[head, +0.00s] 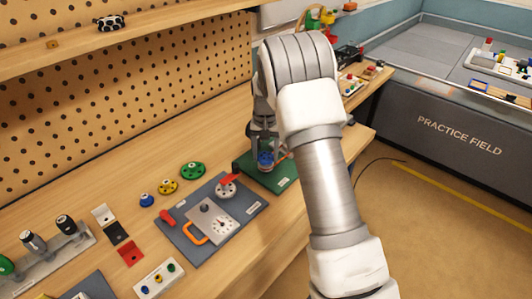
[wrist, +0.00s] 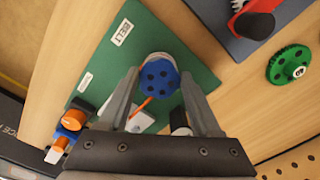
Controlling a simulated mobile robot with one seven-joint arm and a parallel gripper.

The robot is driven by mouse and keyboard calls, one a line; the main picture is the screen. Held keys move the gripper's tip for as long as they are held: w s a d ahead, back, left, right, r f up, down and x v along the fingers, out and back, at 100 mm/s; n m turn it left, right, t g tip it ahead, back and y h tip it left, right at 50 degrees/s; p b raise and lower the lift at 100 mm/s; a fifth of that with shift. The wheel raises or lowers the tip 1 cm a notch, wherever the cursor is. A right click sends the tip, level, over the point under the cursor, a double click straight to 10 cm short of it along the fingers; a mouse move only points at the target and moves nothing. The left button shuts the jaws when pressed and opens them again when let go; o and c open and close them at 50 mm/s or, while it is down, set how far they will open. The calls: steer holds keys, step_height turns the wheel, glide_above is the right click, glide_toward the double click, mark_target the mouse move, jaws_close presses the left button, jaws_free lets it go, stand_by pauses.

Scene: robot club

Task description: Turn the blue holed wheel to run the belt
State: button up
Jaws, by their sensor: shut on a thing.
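The blue holed wheel (wrist: 158,78) sits on a green board (wrist: 188,66) labelled BELT. In the wrist view its round face with several dark holes shows between my two fingers. My gripper (wrist: 158,72) is shut on the wheel, one finger at each side of its rim. In the head view the wheel (head: 265,159) is a small blue patch below my gripper (head: 264,150), on the green board (head: 284,184) near the bench's front edge. An orange strip (wrist: 141,105) shows beside the wheel. The belt itself I cannot make out.
An orange and blue part (wrist: 70,125) and a dark cylinder (wrist: 179,122) stand near my fingers. A grey board (head: 190,236) with a dial and a red lever lies to the left. Loose green (head: 193,170), yellow (head: 168,186) and blue (head: 147,200) wheels lie behind it.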

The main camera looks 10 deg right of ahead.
mark_target(264, 156)
steer(key=m+p, duration=0.1)
steer(key=m, duration=0.5)
steer(key=shift+w+a, duration=0.1)
steer(key=shift+a, duration=0.05)
steer(key=m+p, duration=0.1)
steer(key=m, duration=0.5)
steer(key=shift+w, duration=0.15)
stand_by(0.3)
steer(key=o, duration=1.4)
steer(key=shift+c, duration=0.2)
step_height(264, 156, up, 18)
steer(key=shift+f, duration=0.25)
